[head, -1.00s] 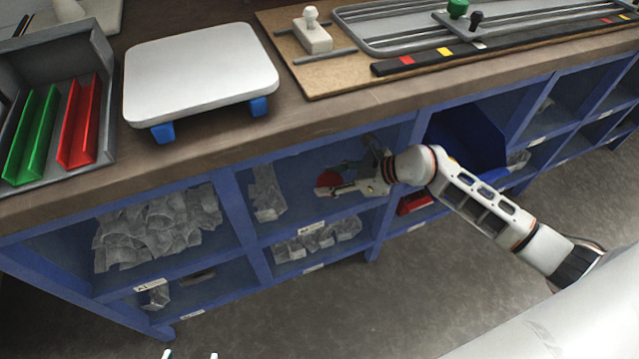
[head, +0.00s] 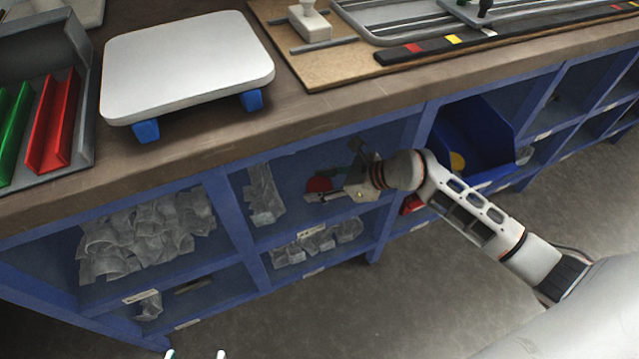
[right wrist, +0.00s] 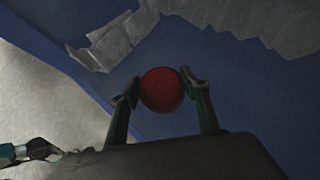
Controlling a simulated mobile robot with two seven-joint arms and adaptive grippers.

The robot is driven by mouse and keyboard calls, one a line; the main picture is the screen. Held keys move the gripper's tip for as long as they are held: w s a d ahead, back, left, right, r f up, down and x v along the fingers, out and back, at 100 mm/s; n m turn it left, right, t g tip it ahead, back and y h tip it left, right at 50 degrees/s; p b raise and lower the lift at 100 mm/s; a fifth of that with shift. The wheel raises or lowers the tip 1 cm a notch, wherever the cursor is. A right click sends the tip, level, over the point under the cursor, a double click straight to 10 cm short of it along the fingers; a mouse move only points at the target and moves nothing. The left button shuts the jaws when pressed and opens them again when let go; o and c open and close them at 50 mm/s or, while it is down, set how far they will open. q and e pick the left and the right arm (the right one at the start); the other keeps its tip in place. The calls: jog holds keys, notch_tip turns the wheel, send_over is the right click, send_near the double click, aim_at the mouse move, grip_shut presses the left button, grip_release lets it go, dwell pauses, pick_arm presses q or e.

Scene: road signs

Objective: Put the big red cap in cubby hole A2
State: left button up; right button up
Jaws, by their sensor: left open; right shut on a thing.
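The big red cap (head: 319,184) is between the fingers of my right gripper (head: 322,190). The right wrist view shows the round cap (right wrist: 161,90) held between both fingertips (right wrist: 160,88). The gripper and cap are at the upper cubby second from the left, which I take as A2; its label (head: 312,232) is too small to read surely. The cap appears inside the opening, above the cubby floor; whether it touches anything is unclear. Only the fingertips of my left gripper (head: 195,354) show at the bottom edge of the head view, apart and empty.
Clear crumpled-looking pieces (head: 262,195) stand at the left in the same cubby. More pieces (head: 145,235) fill the cubby to its left. A blue bin (head: 475,135) sits in the cubby to the right. A white platform (head: 187,65) stands on the bench above.

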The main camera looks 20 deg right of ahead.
jog(key=o, duration=0.9)
jog(key=shift+r, duration=0.15)
jog(key=shift+s+d+r, duration=0.15)
jog(key=shift+d+r, duration=0.1)
jog(key=p+v, duration=0.1)
jog(key=v, duration=0.4)
jog(key=shift+r+p, duration=0.15)
jog(key=shift+p, duration=0.2)
pick_arm(q)
jog(key=a+f, duration=0.1)
jog(key=s+a+f+y+p, duration=0.1)
jog(key=a, duration=0.1)
jog(key=shift+s+m+g, duration=0.2)
jog(key=shift+m+g, duration=0.2)
pick_arm(e)
jog(key=v, duration=0.6)
jog(key=shift+s, duration=0.15)
